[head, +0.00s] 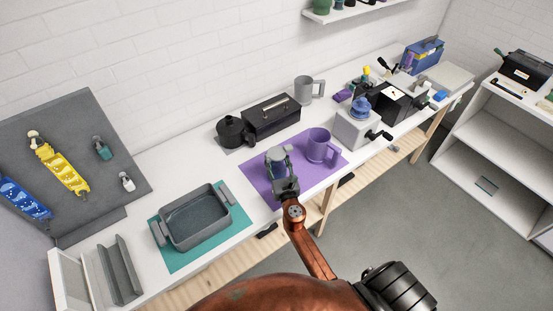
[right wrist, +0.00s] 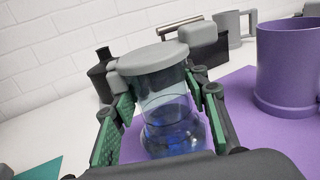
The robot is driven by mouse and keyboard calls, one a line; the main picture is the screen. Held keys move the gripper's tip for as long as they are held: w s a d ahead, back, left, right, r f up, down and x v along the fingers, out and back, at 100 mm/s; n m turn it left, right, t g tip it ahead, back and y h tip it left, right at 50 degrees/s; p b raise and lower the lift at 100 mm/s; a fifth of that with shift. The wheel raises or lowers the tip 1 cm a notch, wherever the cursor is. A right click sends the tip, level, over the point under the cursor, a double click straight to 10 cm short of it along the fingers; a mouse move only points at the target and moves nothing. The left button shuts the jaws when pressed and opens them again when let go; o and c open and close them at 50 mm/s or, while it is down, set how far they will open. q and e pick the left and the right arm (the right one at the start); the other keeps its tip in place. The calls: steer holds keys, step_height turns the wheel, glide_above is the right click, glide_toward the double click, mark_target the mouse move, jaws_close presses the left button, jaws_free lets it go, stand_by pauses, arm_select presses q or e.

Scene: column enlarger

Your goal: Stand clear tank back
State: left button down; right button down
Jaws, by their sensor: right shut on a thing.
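The clear tank (head: 279,158) has a grey lid and a blue lower part. In the right wrist view the tank (right wrist: 165,100) stands close to upright between the two green-padded fingers. My right gripper (head: 283,174) is shut on it over the purple mat (head: 258,184). I cannot tell whether its base touches the mat. The gripper hides part of the tank in the head view. A purple mug (head: 319,147) stands on the mat just right of the tank. My left gripper is not in view.
A grey tray (head: 195,219) sits on a teal mat to the left. A black kettle-like pot (head: 232,132) and a dark toolbox (head: 271,117) stand behind the purple mat. A white grinder-like unit (head: 354,128) stands to the right. Bare white table shows between the mats.

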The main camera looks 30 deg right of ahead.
steer(key=shift+f+b, duration=0.25)
steer(key=shift+b, duration=0.05)
stand_by(0.4)
steer(key=c, duration=1.1)
jaws_free()
steer(key=shift+o, duration=0.3)
steer(key=shift+f, duration=0.2)
steer(key=shift+s+r, duration=0.1)
steer(key=shift+v, duration=3.9)
